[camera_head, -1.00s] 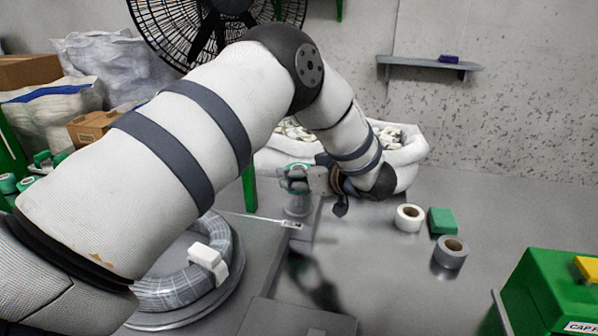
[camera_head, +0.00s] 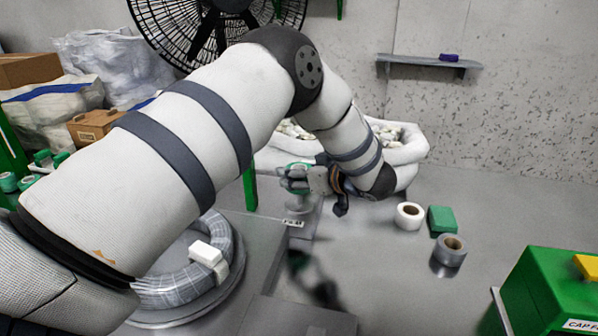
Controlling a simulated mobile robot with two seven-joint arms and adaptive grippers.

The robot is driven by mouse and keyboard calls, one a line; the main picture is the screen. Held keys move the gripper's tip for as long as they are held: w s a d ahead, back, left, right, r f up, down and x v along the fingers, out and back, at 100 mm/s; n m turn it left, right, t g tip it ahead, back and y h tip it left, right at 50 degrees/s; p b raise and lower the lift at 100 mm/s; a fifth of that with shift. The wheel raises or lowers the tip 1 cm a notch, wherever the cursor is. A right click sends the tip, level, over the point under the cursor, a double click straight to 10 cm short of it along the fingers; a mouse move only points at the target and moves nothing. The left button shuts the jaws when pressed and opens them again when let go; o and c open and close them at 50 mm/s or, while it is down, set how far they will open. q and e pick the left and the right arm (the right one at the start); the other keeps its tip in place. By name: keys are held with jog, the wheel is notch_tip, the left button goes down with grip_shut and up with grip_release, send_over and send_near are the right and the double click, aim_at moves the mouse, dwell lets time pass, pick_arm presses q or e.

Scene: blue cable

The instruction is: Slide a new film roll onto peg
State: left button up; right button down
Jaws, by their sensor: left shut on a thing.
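My left gripper (camera_head: 296,180) is at the far end of the work surface, above a small stand with a label (camera_head: 293,222). It is shut on a small film roll, whose green rim (camera_head: 298,165) shows just above the fingers. A pale, upright, roundish piece (camera_head: 299,203) shows directly below the fingers. I cannot tell whether it is the lower part of the roll or the peg. The fingers hide most of the roll, so its fit on the peg cannot be seen. My right gripper is not in view.
A white tape roll (camera_head: 409,216), a green block (camera_head: 442,220) and a grey tape roll (camera_head: 449,251) sit to the right. A cable coil (camera_head: 165,288) lies at lower left. A green box (camera_head: 545,290) stands at lower right. White sacks (camera_head: 405,155) stand behind the gripper.

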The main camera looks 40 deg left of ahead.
pick_arm(q)
jog(key=shift+f, duration=0.35)
jog(key=shift+f, duration=0.15)
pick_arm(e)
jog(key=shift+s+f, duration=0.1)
pick_arm(q)
jog(key=shift+f, duration=0.6)
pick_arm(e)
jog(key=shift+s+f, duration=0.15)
pick_arm(q)
jog(key=shift+f, duration=0.1)
jog(key=shift+f+b, duration=0.5)
jog(key=shift+f, duration=0.4)
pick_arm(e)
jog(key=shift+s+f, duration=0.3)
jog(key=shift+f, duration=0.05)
pick_arm(q)
jog(key=o, duration=1.5)
jog(key=shift+o, duration=0.2)
